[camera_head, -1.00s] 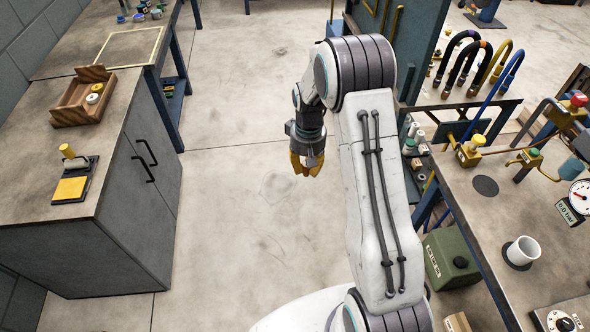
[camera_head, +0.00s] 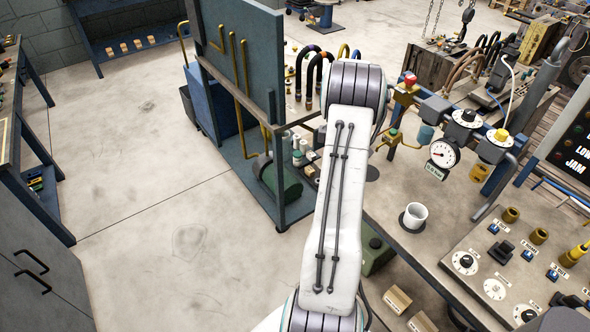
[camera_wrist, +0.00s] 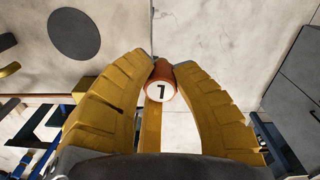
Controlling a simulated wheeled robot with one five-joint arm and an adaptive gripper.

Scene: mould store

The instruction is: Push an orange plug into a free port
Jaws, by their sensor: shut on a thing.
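In the wrist view, my gripper (camera_wrist: 160,66) is shut on an orange plug (camera_wrist: 162,71). The plug lies between the two yellow fingertips, with a white round end marked "1" facing the camera. In the head view, my gripper and the plug are hidden behind my arm. A sloped control panel (camera_head: 520,270) stands at the right on the bench. It carries brass-coloured round fittings, one at the upper part (camera_head: 511,214) and one lower (camera_head: 539,236). A yellow piece (camera_head: 575,254) sits at a further one. I cannot tell which fittings are free ports.
A blue-grey rack panel (camera_head: 238,60) and dark curved hoses (camera_head: 312,65) stand beyond. Open floor (camera_head: 150,190) lies at the left.

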